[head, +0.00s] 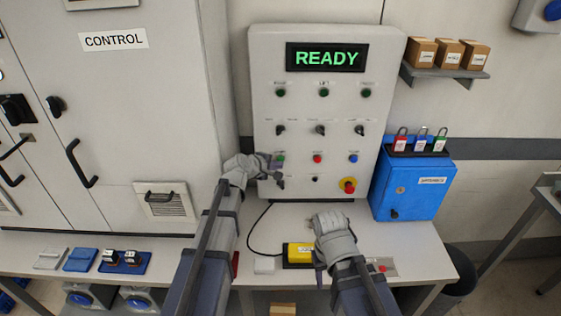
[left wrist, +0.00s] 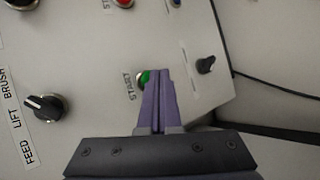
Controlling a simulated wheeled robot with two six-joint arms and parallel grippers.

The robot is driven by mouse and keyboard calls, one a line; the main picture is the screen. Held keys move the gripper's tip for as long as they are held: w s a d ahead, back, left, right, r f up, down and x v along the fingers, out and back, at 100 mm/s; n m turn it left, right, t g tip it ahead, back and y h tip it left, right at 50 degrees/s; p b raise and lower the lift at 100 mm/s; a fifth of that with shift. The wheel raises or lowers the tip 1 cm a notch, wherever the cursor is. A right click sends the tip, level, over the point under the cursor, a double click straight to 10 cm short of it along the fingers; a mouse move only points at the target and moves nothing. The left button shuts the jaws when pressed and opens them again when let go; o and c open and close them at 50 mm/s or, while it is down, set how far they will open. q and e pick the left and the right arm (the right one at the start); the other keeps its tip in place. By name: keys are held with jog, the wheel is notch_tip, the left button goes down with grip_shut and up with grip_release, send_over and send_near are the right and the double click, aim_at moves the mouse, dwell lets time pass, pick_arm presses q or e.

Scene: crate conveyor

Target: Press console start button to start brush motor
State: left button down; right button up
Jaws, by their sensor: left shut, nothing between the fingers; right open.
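The grey console (head: 325,110) stands upright on the table, and its display (head: 327,57) reads READY in green. The green start button (head: 280,158) is at the left of the console's button row. In the left wrist view the start button (left wrist: 146,76) shows beside the word START, partly hidden behind the fingertips. My left gripper (head: 276,164) is shut and empty, with its purple fingertips (left wrist: 160,72) at the button; I cannot tell whether they touch it. My right gripper (head: 319,270) is open, low over the table beside a yellow device (head: 298,252).
A red button (head: 318,158), a blue button (head: 353,158) and a red emergency stop (head: 348,186) are on the console. A blue box (head: 412,188) with padlocks stands at the right. The control cabinet (head: 140,100) is at the left.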

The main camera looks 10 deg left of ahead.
pick_arm(q)
jog(key=shift+w+a, duration=0.1)
jog(key=shift+w, duration=0.4)
dwell(0.5)
jog(key=shift+s, duration=0.9)
jog(key=s, duration=0.2)
jog(key=s+d, duration=0.1)
jog(key=s, duration=0.2)
dwell(0.4)
dwell(0.6)
